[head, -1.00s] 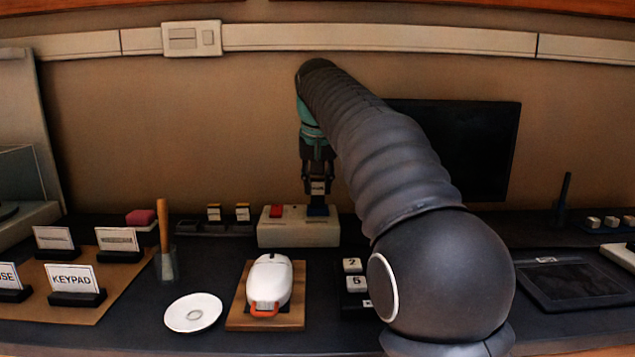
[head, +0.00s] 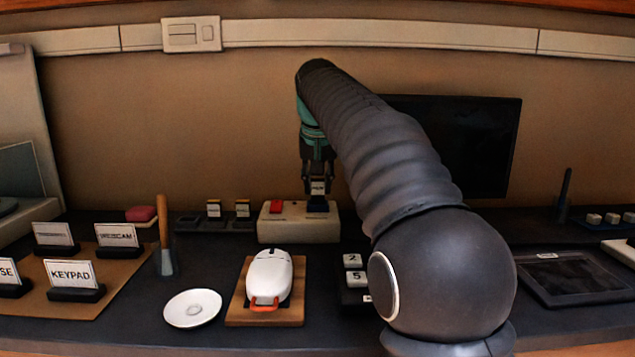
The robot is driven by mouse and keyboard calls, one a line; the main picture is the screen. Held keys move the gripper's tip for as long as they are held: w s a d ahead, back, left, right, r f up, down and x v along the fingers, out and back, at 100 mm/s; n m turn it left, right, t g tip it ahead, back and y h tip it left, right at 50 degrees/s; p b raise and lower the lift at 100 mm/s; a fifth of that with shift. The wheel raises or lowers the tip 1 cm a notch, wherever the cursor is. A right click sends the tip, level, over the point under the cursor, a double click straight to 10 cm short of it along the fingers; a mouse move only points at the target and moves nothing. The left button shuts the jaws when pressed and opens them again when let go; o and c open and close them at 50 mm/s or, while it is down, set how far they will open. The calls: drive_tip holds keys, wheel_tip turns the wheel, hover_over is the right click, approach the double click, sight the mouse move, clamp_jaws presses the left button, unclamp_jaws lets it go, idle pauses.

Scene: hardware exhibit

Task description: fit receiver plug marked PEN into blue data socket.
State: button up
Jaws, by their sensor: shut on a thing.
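My gripper (head: 318,178) points down above the right part of a cream socket box (head: 285,232) at the back of the desk. It is shut on a small plug (head: 318,188) with a pale label, whose lettering is too small to read. The plug is upright, directly over the blue socket (head: 317,206). I cannot tell whether its lower end is inside the socket or just above it. A red socket (head: 277,207) sits on the left of the same box.
A white mouse (head: 270,277) on a wooden board lies in front. A white dish (head: 193,309), a cup with a wooden handle (head: 164,240) and number blocks (head: 353,272) are nearby. A dark monitor (head: 490,140) stands behind my arm.

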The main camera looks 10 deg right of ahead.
drive_tip(key=shift+f+b, duration=0.3)
drive_tip(key=shift+f, duration=0.25)
idle(0.4)
drive_tip(key=o, duration=1.4)
drive_tip(key=shift+r, duration=0.1)
drive_tip(key=shift+r+p, duration=1.2)
drive_tip(key=shift+p, duration=0.2)
drive_tip(key=shift+r, duration=2.25)
